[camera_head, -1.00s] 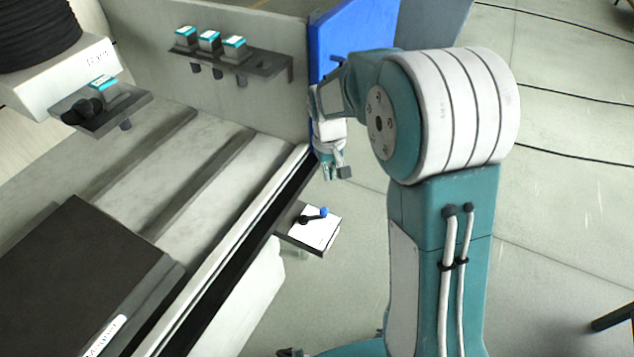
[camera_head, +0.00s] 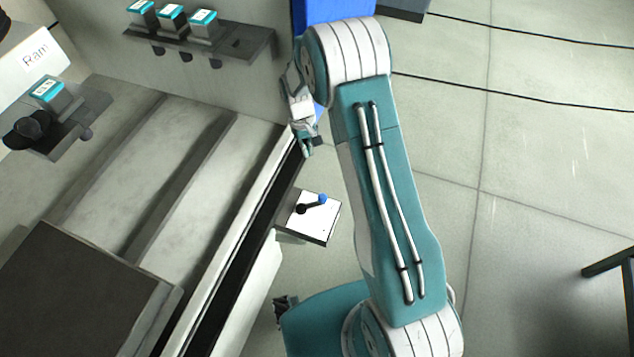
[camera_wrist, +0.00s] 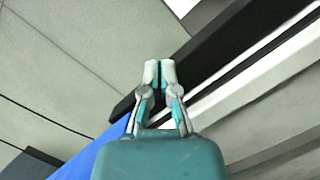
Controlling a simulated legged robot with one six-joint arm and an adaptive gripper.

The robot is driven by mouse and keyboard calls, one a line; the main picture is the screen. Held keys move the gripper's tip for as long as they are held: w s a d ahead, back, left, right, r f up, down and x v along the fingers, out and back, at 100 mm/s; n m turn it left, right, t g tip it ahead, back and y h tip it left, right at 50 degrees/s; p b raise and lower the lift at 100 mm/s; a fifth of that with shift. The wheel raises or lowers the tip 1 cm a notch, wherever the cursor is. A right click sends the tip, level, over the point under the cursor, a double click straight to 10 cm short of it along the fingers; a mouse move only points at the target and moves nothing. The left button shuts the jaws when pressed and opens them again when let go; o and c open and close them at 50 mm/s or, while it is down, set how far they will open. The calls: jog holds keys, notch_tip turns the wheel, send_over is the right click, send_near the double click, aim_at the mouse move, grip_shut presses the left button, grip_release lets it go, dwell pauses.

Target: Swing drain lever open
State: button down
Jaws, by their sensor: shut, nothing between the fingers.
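The drain lever (camera_head: 312,204) is a short dark handle with a blue knob at its right end. It sits on a white plate on a small bracket (camera_head: 325,236) fixed to the outer side of the machine. The lever points right and slightly up in the head view. My gripper (camera_head: 308,155) is above the bracket in the picture, beside the machine edge, apart from the lever. In the wrist view its fingers (camera_wrist: 160,72) are together with nothing between them. The lever is not clearly visible in the wrist view.
A dark rail runs along the machine's edge (camera_head: 240,235) beside the bracket. A back wall shelf (camera_head: 200,40) holds several teal-topped blocks. A blue panel (camera_head: 330,12) stands behind my arm. Open floor (camera_head: 530,220) lies to the right.

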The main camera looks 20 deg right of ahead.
aim_at(311, 203)
jog(key=shift+f, duration=0.15)
jog(key=shift+s+d+f, duration=0.2)
jog(key=shift+s+f, duration=0.85)
jog(key=shift+f, duration=0.55)
jog(key=shift+s+d+f, duration=0.15)
jog(key=shift+s+f, duration=0.9)
jog(key=shift+f, duration=0.5)
jog(key=shift+s+d+f, duration=0.2)
jog(key=shift+s+f, duration=0.85)
jog(key=shift+f, duration=0.55)
